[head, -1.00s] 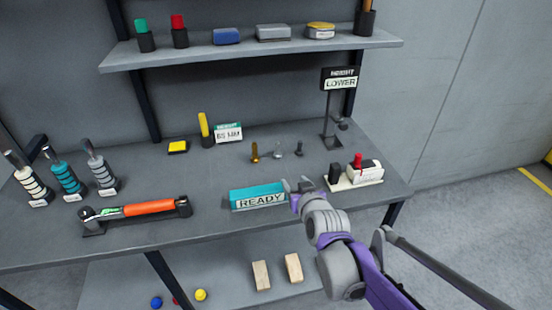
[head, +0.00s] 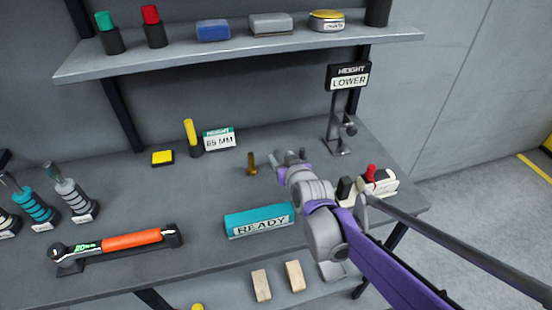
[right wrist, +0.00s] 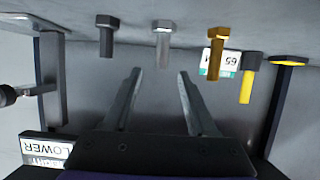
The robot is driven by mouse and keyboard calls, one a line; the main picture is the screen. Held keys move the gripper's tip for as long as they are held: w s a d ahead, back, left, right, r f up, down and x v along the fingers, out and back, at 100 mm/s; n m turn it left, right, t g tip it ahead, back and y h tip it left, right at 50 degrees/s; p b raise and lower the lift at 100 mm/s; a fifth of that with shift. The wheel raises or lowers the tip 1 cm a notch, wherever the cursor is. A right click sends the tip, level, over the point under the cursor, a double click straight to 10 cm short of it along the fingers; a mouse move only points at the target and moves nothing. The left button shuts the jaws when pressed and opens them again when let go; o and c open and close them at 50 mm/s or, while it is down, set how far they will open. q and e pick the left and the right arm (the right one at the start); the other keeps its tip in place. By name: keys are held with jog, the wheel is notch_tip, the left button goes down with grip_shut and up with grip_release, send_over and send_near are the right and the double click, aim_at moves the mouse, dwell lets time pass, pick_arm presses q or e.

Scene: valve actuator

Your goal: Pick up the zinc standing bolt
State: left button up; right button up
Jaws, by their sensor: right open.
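The zinc bolt (right wrist: 163,42) shows in the right wrist view, its hex head at the top of the picture. It lines up with the gap between my right gripper's fingers (right wrist: 158,82), just beyond their tips. A dark bolt (right wrist: 107,36) is to its left and a brass bolt (right wrist: 217,42) to its right. In the head view my right gripper (head: 290,156) is open over the bench, right of the brass bolt (head: 251,164). It covers the area of the zinc and dark bolts, so I cannot make them out there. My left gripper is out of view.
A teal READY block (head: 259,220) lies in front of the bolts. A white box with a red knob (head: 376,182) stands right of my arm. A height stand (head: 335,130) is behind. A torque wrench (head: 130,240) lies front left.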

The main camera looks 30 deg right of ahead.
aim_at(276, 152)
jog(key=b+x, duration=0.1)
jog(key=x, duration=0.7)
jog(key=shift+w+f, duration=0.15)
jog(key=shift+f, duration=0.1)
grip_shut()
